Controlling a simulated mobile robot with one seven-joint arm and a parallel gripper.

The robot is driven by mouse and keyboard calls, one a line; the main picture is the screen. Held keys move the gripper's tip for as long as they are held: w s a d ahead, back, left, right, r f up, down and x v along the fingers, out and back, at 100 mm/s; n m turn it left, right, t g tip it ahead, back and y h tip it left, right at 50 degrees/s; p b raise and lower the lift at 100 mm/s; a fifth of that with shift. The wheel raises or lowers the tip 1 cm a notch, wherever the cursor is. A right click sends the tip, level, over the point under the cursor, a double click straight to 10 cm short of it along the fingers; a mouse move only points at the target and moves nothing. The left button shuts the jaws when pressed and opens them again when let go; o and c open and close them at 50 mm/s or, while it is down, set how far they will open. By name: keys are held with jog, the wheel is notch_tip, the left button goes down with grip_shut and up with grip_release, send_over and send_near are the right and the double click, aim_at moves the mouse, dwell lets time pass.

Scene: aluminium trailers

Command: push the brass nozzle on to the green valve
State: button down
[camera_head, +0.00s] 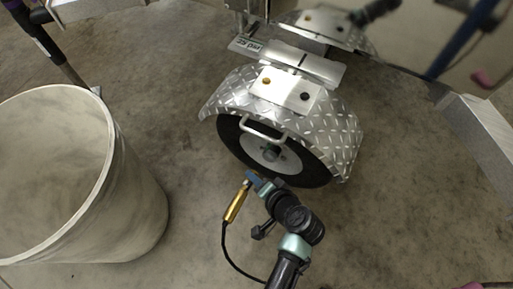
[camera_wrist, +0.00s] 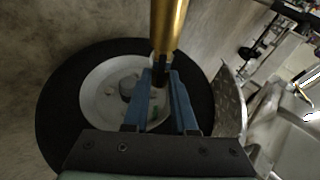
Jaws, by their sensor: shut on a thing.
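The brass nozzle (camera_head: 237,203) is a long gold cylinder with a black hose trailing from its lower end. My gripper (camera_head: 252,178) is shut on the nozzle near its upper end, in front of the wheel. In the wrist view the nozzle (camera_wrist: 169,25) stands across the blue fingertips of my gripper (camera_wrist: 161,76), its dark tip between them. A small green spot, seemingly the green valve (camera_wrist: 156,111), shows on the pale wheel rim between the fingers, partly hidden by them. The nozzle looks apart from it, though the gap is hard to judge.
The wheel (camera_head: 229,142) has a black tyre and sits under a diamond-plate fender (camera_head: 334,125) with a bar handle in front. A large pale bin (camera_head: 150,205) stands at the left. Bare concrete floor lies between the bin and the wheel.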

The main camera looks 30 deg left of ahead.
jog(key=shift+r+p, duration=0.1)
jog(key=shift+p, duration=0.25)
jog(key=shift+w+b, duration=0.4)
jog(key=shift+w, duration=0.3)
jog(key=w+b, duration=0.1)
jog(key=w, duration=0.3)
jog(key=shift+w+d, duration=0.1)
jog(key=shift+w, duration=0.1)
jog(key=shift+p, duration=0.35)
dwell(1.2)
jog(key=shift+w+b, duration=0.5)
jog(key=shift+w, duration=0.6)
jog(key=shift+w, duration=0.35)
jog(key=shift+w, duration=0.15)
